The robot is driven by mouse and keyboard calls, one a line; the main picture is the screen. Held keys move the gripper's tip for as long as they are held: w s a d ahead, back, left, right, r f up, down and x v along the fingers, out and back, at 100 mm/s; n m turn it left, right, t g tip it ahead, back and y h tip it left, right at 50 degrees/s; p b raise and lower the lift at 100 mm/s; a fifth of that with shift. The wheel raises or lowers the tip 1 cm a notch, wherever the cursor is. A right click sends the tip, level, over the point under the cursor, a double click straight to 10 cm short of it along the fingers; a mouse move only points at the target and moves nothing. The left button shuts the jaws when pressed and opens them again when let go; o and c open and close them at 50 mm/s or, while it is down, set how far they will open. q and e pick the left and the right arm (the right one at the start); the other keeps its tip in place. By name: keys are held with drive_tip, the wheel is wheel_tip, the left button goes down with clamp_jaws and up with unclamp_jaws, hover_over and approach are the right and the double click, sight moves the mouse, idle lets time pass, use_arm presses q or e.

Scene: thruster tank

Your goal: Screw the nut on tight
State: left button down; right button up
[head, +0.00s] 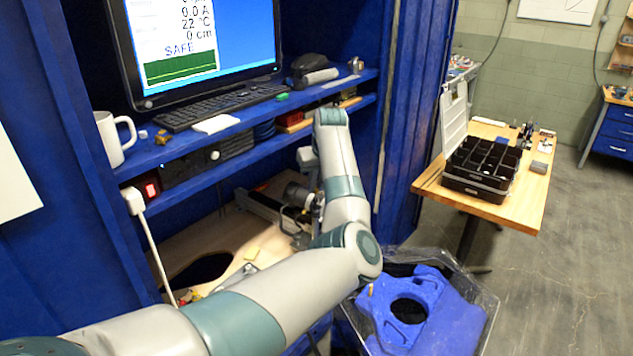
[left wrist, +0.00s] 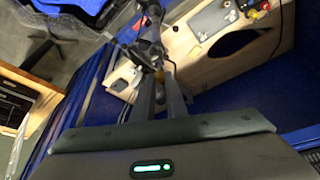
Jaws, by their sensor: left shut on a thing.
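My left gripper (head: 307,180) is at the dark cylindrical thruster assembly (head: 297,193) on the wooden bench in the head view, partly hidden by my own arm. In the left wrist view the two grey fingers of my left gripper (left wrist: 157,78) reach up to the dark assembly (left wrist: 147,52), close together and shut on a small part there. That part sits where the nut would be, but it is too small and covered to make out its shape or how far it is turned on. My right gripper is not in view.
A clear-lined bin with a blue foam form (head: 440,310) stands right. A black organiser (head: 482,165) sits on the far table.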

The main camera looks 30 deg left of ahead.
use_arm(q)
drive_tip(key=shift+f, duration=0.75)
idle(3.4)
drive_tip(key=c, duration=1.7)
unclamp_jaws()
drive_tip(key=shift+r, duration=3.05)
drive_tip(key=shift+s+f, duration=0.1)
